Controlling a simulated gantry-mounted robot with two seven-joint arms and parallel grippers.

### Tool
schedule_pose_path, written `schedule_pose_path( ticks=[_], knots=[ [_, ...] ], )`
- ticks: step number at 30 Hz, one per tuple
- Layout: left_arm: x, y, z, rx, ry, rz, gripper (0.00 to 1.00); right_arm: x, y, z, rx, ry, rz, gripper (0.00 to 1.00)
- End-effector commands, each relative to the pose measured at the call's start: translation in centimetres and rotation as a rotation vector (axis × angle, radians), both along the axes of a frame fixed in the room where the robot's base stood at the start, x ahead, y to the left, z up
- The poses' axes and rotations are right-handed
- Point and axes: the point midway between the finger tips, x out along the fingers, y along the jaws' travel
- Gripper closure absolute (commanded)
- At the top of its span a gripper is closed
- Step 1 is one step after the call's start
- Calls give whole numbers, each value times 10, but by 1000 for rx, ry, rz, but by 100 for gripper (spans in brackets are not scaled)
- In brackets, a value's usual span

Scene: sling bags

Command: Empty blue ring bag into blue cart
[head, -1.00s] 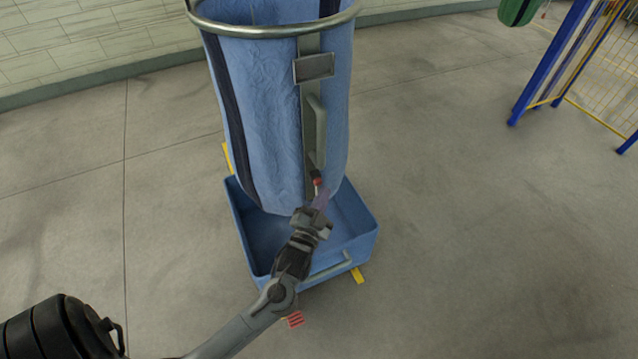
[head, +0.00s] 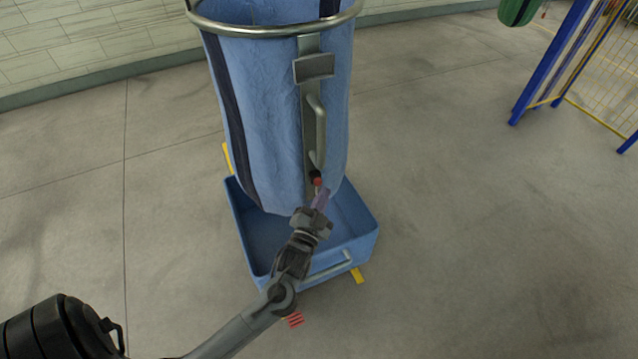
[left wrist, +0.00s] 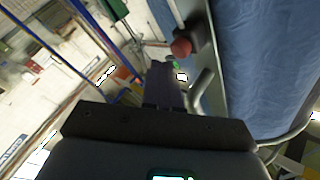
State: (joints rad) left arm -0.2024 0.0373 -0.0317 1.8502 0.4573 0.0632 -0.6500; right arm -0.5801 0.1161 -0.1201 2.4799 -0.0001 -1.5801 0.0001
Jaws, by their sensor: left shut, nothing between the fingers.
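The blue ring bag (head: 270,110) hangs upright from a metal ring (head: 275,31) and fills much of the head view. My right gripper is not in view.
Yellow markers (head: 357,275) lie at the cart's edges, and a small red marker (head: 295,320) is in front of it. A blue and yellow fence (head: 545,75) and a green hanging bag (head: 517,11) are at the right. The floor on both sides is clear.

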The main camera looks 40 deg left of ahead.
Motion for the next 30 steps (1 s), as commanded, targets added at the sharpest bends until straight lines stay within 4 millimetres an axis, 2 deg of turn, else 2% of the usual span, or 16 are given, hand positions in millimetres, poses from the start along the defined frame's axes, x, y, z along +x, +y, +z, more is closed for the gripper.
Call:
schedule_pose_path(
  ticks=[30],
  knots=[
    [4, 9, 0, 0, 0, 0, 100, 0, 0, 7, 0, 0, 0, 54]
  ],
)
